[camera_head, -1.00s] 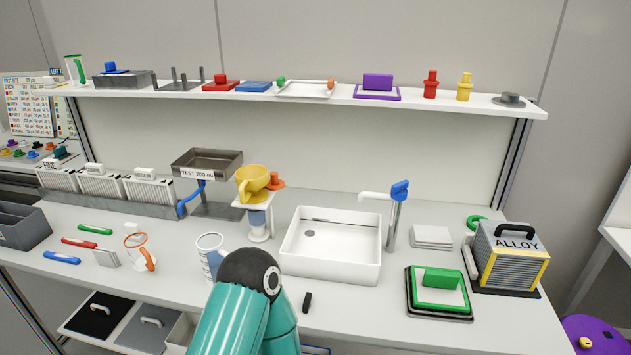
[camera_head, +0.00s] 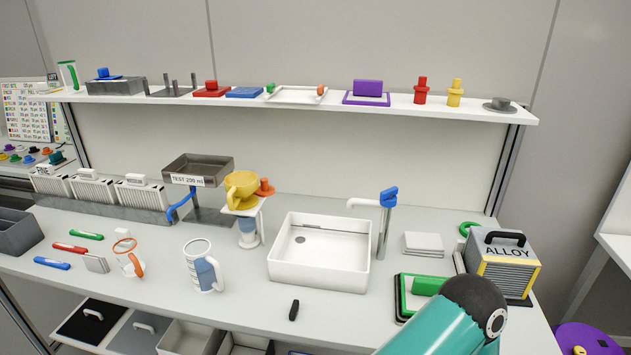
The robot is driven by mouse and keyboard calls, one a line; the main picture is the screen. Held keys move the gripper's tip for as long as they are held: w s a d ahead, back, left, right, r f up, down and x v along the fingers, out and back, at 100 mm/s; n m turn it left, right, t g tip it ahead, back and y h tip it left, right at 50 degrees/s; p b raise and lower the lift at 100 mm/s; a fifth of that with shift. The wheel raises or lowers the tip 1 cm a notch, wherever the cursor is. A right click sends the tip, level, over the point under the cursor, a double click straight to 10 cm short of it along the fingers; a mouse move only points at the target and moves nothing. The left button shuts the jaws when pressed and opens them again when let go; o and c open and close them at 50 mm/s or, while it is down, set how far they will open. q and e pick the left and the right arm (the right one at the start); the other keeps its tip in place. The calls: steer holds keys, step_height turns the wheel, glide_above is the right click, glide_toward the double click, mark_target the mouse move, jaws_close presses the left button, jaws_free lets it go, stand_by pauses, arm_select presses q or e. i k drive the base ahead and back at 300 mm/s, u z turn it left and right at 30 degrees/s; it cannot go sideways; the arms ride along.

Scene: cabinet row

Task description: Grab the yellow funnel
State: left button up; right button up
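The yellow funnel (camera_head: 242,188) sits upright on a small white stand (camera_head: 248,210) on the counter, left of the sink. A clear and blue vessel (camera_head: 249,230) is under it in the stand. One of my teal arm links covers the lower right of the view, in front of the green-topped block. Neither of my grippers shows, and nothing touches the funnel.
The white sink (camera_head: 318,256) with a blue-handled tap (camera_head: 388,197) is right of the funnel. A grey tray marked TEST 200 ml (camera_head: 200,167) stands to its left. A measuring jug (camera_head: 203,266) stands in front. An orange part (camera_head: 265,187) is beside the funnel.

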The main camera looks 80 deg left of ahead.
mark_target(242, 184)
steer(key=u, duration=0.4)
steer(key=i, duration=0.15)
steer(key=z, duration=1.05)
steer(key=k, duration=2.75)
steer(key=u, duration=1.15)
steer(key=i, duration=1.05)
